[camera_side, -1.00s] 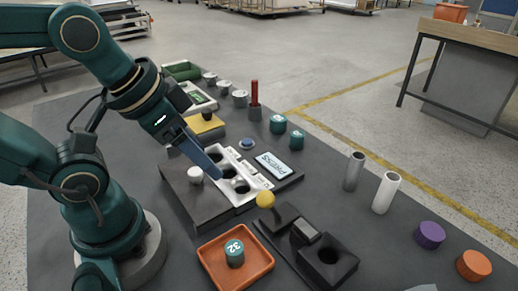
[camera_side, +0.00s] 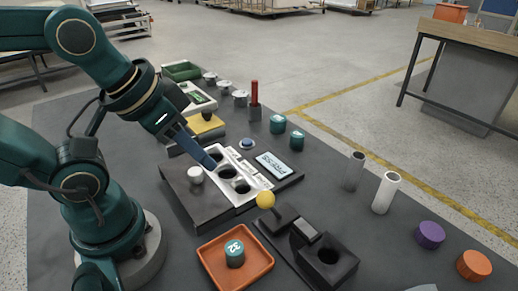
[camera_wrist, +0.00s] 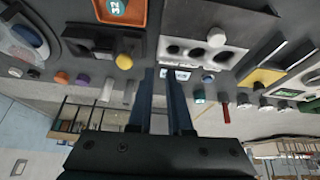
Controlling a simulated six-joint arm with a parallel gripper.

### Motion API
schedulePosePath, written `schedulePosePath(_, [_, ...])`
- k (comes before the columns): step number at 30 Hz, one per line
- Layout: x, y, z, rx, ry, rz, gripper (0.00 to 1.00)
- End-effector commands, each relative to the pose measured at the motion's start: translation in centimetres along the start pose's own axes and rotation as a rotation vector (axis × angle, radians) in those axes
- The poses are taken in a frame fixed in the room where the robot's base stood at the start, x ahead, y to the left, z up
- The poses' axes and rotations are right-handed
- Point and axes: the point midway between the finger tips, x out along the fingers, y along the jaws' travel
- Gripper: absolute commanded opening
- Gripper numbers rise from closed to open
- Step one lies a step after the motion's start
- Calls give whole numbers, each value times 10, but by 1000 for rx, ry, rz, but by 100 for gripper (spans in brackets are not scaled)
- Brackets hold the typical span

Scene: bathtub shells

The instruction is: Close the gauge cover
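A dark flat slab with a white knob (camera_side: 196,175) lies beside a white panel (camera_side: 248,192) with dark round holes. The slab looks like the gauge cover, though no label shows this. The holes are uncovered. In the wrist view the panel (camera_wrist: 184,42) is beyond the fingertips. My gripper (camera_side: 212,166) has long blue fingers and hangs over the panel's far end, near the holes; I cannot tell whether it touches. In the wrist view my gripper (camera_wrist: 160,74) shows a gap between its fingers, with nothing held.
A display (camera_side: 272,165) sits right of the panel. A yellow-ball lever (camera_side: 265,200) and a black socketed block (camera_side: 328,262) stand in front. An orange tray (camera_side: 212,262) holds a green cylinder (camera_side: 234,254). A red rod (camera_side: 254,93) stands behind.

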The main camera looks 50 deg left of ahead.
Motion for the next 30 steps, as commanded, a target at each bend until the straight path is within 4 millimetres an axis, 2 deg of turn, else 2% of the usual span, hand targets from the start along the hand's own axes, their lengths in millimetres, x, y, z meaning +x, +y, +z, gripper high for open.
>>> schedulePosePath(5, [-3, -2, 5, -286, -32, -16, 0])
schedulePosePath(14, [-11, -21, 6, -1099, -128, -184, 0])
schedulePosePath(23, [-13, -54, 2, -1958, -121, -548, 0])
schedulePosePath(27, [-11, -75, 1, -2338, -47, -796, 0])
schedulePosePath(30, [-7, -90, 1, -2535, 14, -980, 0])
